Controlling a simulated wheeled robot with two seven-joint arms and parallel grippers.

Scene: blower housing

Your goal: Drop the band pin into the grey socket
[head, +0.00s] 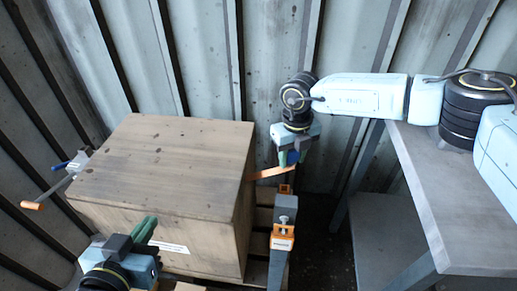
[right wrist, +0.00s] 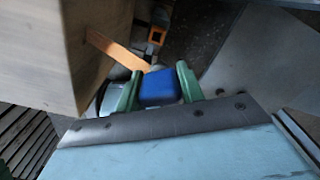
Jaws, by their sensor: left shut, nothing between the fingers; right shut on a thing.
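My right gripper (head: 290,158) is shut on a blue piece (head: 293,157), likely the head of the band pin, beside the right side of the wooden box. In the right wrist view the blue piece (right wrist: 158,87) sits between the two green fingers (right wrist: 155,90); its lower part is hidden. An orange band (head: 270,172) runs from the box side toward it and also shows in the right wrist view (right wrist: 116,50). A grey upright part (head: 285,206) with orange fittings stands below; I cannot tell whether it is the grey socket. My left gripper (head: 146,230) is shut and empty before the box.
The large wooden box (head: 165,160) fills the left middle. A grey fitting with orange and blue handles (head: 72,168) is on its left side. A grey bench (head: 450,200) stands at right. A corrugated wall (head: 270,60) closes the back. Dark floor shows between box and bench.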

